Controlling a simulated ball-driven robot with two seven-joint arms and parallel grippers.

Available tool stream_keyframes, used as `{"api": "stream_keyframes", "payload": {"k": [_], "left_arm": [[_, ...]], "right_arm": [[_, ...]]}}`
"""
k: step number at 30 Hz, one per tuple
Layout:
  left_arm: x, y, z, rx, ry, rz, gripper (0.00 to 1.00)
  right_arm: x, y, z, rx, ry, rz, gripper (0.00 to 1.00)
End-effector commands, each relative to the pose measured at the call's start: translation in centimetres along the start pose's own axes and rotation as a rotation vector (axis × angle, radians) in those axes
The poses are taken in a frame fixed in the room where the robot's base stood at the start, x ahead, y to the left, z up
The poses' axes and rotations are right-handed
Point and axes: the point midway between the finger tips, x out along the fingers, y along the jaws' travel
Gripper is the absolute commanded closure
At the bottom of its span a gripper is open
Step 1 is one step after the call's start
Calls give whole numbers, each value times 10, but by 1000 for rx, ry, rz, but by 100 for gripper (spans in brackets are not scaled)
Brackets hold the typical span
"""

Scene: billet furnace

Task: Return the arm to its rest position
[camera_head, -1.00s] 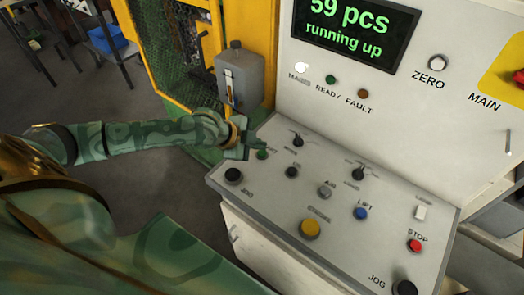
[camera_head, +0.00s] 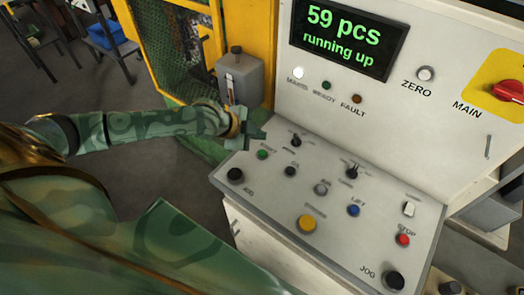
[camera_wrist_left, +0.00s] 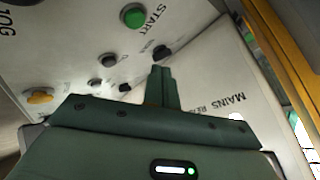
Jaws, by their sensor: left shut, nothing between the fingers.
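My left arm (camera_head: 150,128) comes in from the left in the head view. My left gripper (camera_head: 258,134) is shut and empty above the back left corner of the control panel (camera_head: 262,198), just behind the green START button (camera_head: 262,155). In the left wrist view the shut fingers (camera_wrist_left: 162,85) point toward the panel and its upright face, with the START button (camera_wrist_left: 133,16) to their upper left. The fingers look apart from the button. My right gripper is not in view.
A display (camera_head: 343,35) reads "59 pcs running up". The white MAINS lamp (camera_head: 298,73) is lit. Dark open floor (camera_head: 60,90) lies at left.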

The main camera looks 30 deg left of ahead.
Motion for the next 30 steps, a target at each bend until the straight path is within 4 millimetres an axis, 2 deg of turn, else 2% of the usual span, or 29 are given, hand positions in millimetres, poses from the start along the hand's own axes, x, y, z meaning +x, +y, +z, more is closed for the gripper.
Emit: {"api": "stream_keyframes", "payload": {"k": [14, 16, 19, 21, 24, 27, 30], "left_arm": [[0, 0, 0, 0, 0, 0, 100], [2, 6, -5, 4, 4, 7, 100], [8, 34, -27, 20, 22, 28, 100], [11, 67, -54, 31, 34, 35, 100], [0, 101, -84, 4, -3, -18, 100], [-22, 111, -85, -63, -98, -103, 100], [-49, 114, -70, -148, -222, -183, 100]], "right_arm": [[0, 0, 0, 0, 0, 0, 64], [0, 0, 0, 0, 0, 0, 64], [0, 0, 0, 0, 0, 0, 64], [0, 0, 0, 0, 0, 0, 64], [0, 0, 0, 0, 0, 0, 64], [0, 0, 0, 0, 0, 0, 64], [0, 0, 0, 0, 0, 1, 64]]}}
